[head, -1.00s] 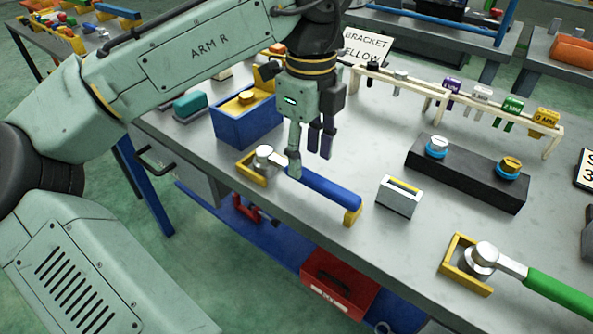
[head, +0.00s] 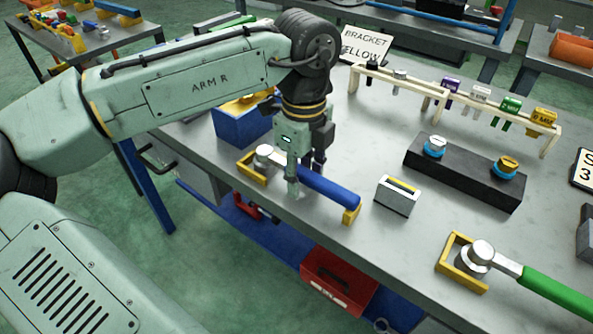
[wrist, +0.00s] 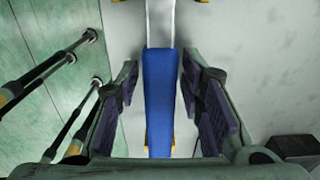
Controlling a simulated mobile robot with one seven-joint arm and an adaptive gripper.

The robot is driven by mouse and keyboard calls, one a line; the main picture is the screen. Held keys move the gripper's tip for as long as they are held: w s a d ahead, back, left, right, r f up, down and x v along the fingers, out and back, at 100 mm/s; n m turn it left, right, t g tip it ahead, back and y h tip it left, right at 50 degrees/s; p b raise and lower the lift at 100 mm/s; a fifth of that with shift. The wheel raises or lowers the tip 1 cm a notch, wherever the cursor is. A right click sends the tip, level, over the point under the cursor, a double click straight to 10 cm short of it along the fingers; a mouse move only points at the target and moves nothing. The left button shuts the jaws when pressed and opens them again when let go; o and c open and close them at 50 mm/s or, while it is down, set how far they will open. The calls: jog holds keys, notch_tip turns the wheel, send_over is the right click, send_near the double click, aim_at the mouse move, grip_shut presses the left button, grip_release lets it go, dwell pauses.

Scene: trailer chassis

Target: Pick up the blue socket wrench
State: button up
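The blue socket wrench (head: 328,190) rests on two yellow cradles near the front edge of the workbench. Its silver head (head: 263,153) sits at the left cradle (head: 250,170), and its handle end is on the right cradle (head: 351,215). My gripper (head: 304,180) is down at the handle near the silver neck, one finger on each side. In the wrist view the blue handle (wrist: 159,95) runs between the two open finger pads (wrist: 160,105), with a visible gap on both sides. The far finger is partly hidden in the head view.
A green-handled wrench (head: 555,292) lies in another yellow cradle at the right. A small grey block (head: 397,197) stands just right of the blue handle. A black block with sockets (head: 465,172) and a blue bin (head: 240,126) are farther back. The bench between them is clear.

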grip_shut()
dwell(0.5)
